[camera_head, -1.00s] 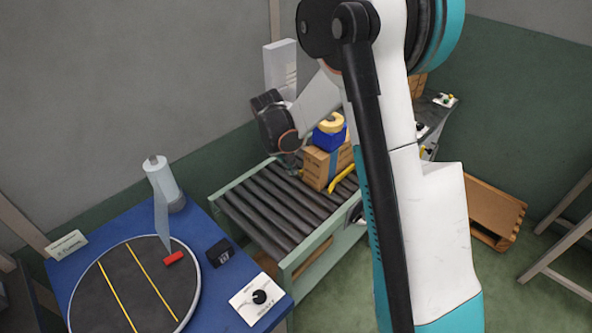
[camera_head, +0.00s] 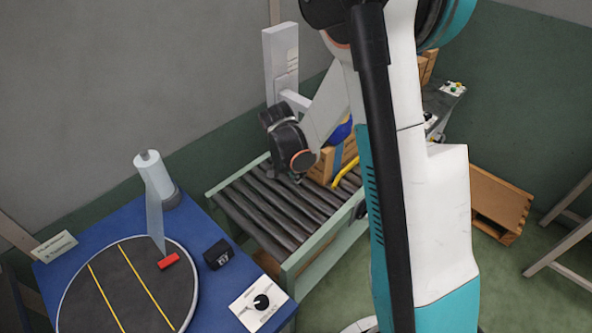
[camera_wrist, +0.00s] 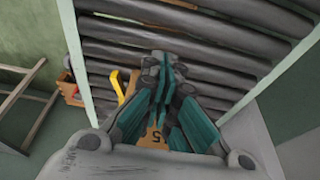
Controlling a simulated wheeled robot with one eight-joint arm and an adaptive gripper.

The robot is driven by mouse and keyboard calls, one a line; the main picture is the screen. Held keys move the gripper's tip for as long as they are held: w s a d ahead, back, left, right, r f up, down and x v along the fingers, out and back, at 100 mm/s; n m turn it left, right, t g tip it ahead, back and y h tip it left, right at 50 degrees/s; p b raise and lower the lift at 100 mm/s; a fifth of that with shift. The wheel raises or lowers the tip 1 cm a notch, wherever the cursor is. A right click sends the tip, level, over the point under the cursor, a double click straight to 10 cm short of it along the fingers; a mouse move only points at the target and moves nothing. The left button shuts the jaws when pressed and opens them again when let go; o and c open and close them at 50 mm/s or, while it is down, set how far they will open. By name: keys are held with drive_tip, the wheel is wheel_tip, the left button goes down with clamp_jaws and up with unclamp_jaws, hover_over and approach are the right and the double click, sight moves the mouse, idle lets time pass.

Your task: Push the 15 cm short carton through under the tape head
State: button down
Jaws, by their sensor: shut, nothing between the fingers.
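The brown carton (camera_head: 326,168) stands on the roller conveyor, mostly hidden behind my wrist and arm in the head view. In the wrist view a tan piece of it, with a number on it (camera_wrist: 154,140), shows beyond and between my fingers. The blue tape head (camera_head: 341,131) shows only in part above the carton, cut off by my arm. My gripper (camera_head: 297,178) is low over the rollers, at the near side of the carton. Its teal fingers are together and empty in the wrist view (camera_wrist: 168,68). I cannot tell whether they touch the carton.
The roller conveyor (camera_head: 262,209) has bare rollers on the near side. A yellow guide bar (camera_head: 346,173) runs beside the carton; it also shows in the wrist view (camera_wrist: 116,84). A blue table (camera_head: 84,253) with a round turntable stands at left. A wooden crate (camera_head: 499,200) is at right.

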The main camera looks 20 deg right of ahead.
sight(317, 166)
drive_tip(key=b+x, duration=0.1)
drive_tip(key=x, duration=0.3)
drive_tip(key=shift+w+d+b, duration=0.2)
drive_tip(key=shift+d+b, duration=0.05)
drive_tip(key=shift+d, duration=0.3)
drive_tip(key=shift+w+d+b, duration=0.2)
drive_tip(key=shift+d, duration=0.3)
drive_tip(key=shift+w+d+r, duration=0.2)
drive_tip(key=shift+w+d, duration=0.1)
drive_tip(key=shift+d, duration=0.45)
drive_tip(key=d, duration=0.1)
drive_tip(key=w+d, duration=0.1)
drive_tip(key=d, duration=0.1)
drive_tip(key=shift+w+d, duration=0.25)
drive_tip(key=shift+d, duration=0.1)
drive_tip(key=shift+a, duration=0.1)
